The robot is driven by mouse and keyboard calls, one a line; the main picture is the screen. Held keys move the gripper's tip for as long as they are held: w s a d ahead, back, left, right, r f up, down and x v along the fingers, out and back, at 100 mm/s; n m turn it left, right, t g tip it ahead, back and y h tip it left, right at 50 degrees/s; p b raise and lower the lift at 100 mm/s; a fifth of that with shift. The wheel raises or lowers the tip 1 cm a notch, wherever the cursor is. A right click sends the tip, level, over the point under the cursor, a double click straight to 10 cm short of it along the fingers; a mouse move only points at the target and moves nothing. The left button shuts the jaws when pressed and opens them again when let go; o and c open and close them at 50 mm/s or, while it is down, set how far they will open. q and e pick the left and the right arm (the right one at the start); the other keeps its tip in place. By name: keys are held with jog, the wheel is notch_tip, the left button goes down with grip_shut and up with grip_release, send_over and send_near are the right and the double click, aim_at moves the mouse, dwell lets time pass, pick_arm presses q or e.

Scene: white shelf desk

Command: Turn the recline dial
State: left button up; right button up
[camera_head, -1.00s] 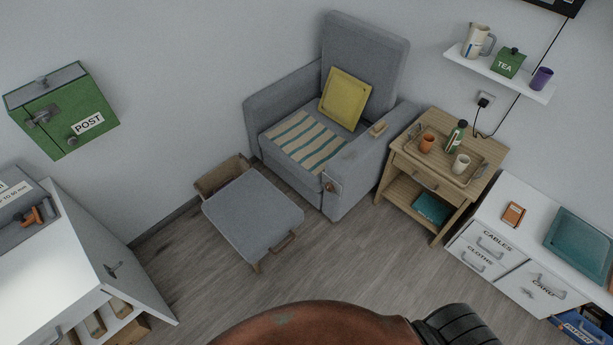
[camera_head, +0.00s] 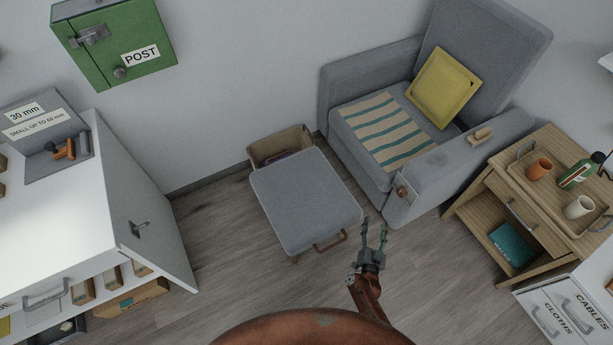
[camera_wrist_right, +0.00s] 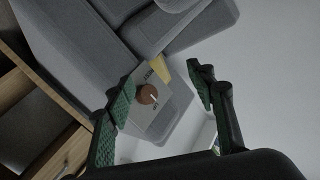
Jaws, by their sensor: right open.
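The recline dial (camera_head: 401,191) is a small brown knob on a grey plate at the front of the armchair's right arm. In the right wrist view the brown dial (camera_wrist_right: 147,95) shows with a light pointer line on its pale, lettered plate (camera_wrist_right: 150,108). My right gripper (camera_head: 375,226) is open and empty, in front of the chair and lower left of the dial in the head view. In the wrist view its green-padded fingers (camera_wrist_right: 165,98) stand apart, with the dial seen between them, nearer the left finger. Contact with the dial does not show. My left gripper is not in view.
The grey armchair (camera_head: 357,72) holds a yellow cushion (camera_head: 443,87) and a striped cloth. A grey footstool (camera_head: 303,200) with a handle stands left of my right gripper. A wooden side table (camera_head: 478,215) stands to the right. Bare floor (camera_head: 225,235) lies at left.

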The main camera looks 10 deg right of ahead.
aim_at(400, 194)
pick_arm(q)
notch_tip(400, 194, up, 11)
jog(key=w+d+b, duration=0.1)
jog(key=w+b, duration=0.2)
jog(key=b, duration=0.6)
pick_arm(e)
jog(key=w+d+r+m+g+h, duration=0.1)
jog(key=w+d+m+g+h, duration=0.1)
jog(key=m, duration=0.3)
jog(key=w+d+r+m+g+h+b, duration=0.1)
jog(key=w+d+r+m+g+h, duration=0.1)
jog(key=w+d+m+g+h, duration=0.1)
jog(key=w+d+r+m+g+h+b, duration=0.1)
jog(key=w+d+m+g+h, duration=0.1)
jog(key=w+d+m+h, duration=0.3)
jog(key=shift+r+m, duration=0.3)
jog(key=shift+m, duration=0.7)
jog(key=shift+w+d+r, duration=0.15)
jog(key=shift+w+d, duration=0.1)
jog(key=shift+d, duration=0.15)
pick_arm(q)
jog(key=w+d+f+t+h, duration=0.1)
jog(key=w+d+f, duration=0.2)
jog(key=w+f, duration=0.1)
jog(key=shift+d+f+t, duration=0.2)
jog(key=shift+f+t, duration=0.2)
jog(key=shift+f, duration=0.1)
pick_arm(e)
jog(key=c, duration=1.2)
jog(key=shift+o, duration=0.2)
